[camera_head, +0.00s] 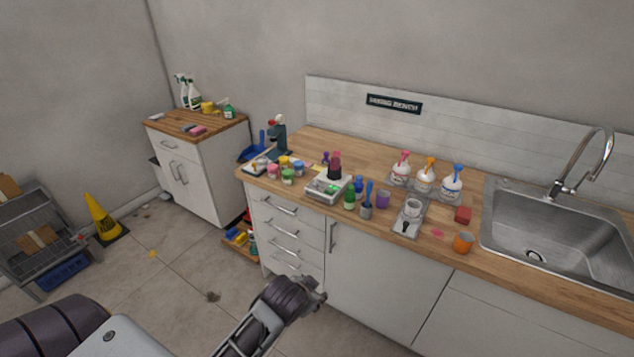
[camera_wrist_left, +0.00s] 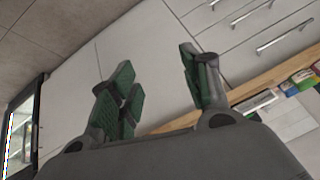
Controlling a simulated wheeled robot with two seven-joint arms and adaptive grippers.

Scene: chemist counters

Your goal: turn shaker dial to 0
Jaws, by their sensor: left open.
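A small white-grey device (camera_head: 327,188) with a dark cup on top stands near the front edge of the wooden counter, left of centre; it looks like the shaker. Its dial and the dial's setting are too small to make out. My left gripper (camera_head: 318,290) is in front of the white cabinet doors, below the counter edge and apart from the device. In the left wrist view my left gripper (camera_wrist_left: 158,92) is open, with green finger pads and nothing between them. The device cannot be made out there. My right gripper is out of view.
Several small paint pots (camera_head: 287,176) stand left of the device. Green and purple containers (camera_head: 383,198), a grey tray (camera_head: 405,226) and pump bottles (camera_head: 424,179) are to its right. The sink (camera_head: 560,238) is at far right. A yellow cone (camera_head: 101,217) stands on the floor.

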